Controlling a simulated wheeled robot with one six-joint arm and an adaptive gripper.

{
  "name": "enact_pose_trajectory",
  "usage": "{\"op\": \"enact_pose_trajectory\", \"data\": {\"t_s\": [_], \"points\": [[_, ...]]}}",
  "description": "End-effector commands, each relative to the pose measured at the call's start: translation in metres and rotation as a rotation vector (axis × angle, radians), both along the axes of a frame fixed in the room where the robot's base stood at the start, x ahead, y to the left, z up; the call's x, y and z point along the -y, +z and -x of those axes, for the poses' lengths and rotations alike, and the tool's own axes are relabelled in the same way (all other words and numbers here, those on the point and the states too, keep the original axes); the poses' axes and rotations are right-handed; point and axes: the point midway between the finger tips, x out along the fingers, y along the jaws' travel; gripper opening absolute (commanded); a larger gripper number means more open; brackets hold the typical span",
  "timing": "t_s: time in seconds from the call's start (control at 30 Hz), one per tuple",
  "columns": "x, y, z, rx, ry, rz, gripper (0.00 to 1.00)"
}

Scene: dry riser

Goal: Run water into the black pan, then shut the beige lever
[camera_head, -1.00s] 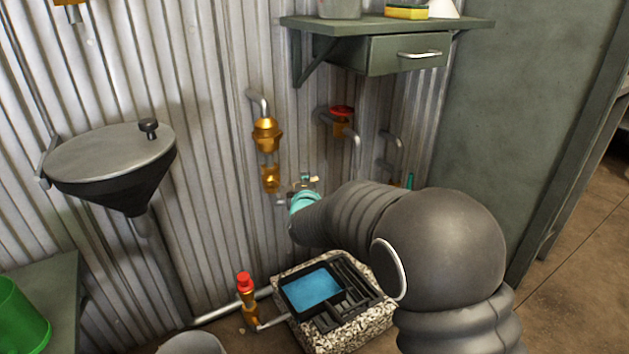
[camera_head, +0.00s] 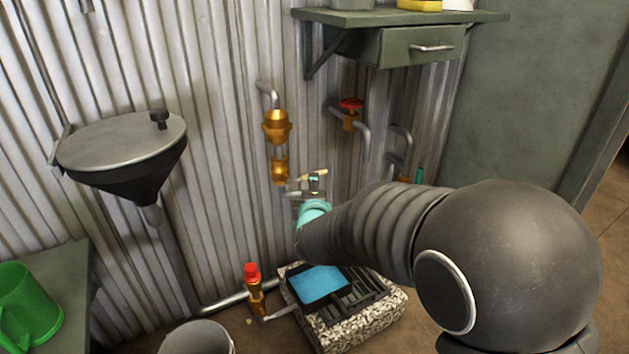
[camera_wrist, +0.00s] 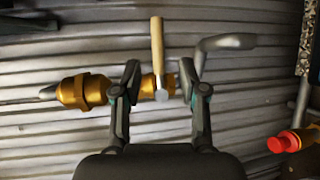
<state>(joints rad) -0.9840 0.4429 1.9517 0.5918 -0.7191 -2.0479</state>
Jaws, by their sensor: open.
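The beige lever (camera_wrist: 157,52) sits on a brass valve (camera_wrist: 150,85) and stands across the pipe line. In the head view the lever (camera_head: 312,175) points sideways just beyond my gripper (camera_head: 313,192). In the wrist view my gripper (camera_wrist: 160,72) is open, with one finger on each side of the valve and lever base; I cannot tell whether either finger touches. The black pan (camera_head: 345,303) lies on a speckled stone block below, with a bright blue surface like water in one compartment. My arm hides part of the block. No running stream is visible.
A red-topped brass valve (camera_head: 254,285) stands left of the speckled block (camera_head: 365,325). A red handwheel (camera_head: 350,104) is on the wall at upper right, under a shelf (camera_head: 400,18). A dark funnel basin (camera_head: 125,160) and a green mug (camera_head: 25,305) are at left.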

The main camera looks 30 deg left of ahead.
Motion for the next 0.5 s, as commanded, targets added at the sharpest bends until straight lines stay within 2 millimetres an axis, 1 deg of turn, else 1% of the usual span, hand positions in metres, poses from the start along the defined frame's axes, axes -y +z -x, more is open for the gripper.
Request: {"op": "enact_pose_trajectory", "data": {"t_s": [0.03, 0.2, 0.33, 0.5], "points": [[0.005, 0.002, 0.009, 0.0, 0.002, -0.001, 0.42], [0.018, 0.006, 0.027, -0.002, 0.001, 0.0, 0.42], [0.023, 0.007, 0.034, 0.0, 0.0, 0.0, 0.42], [0.024, 0.007, 0.036, 0.0, 0.0, 0.0, 0.42]]}}
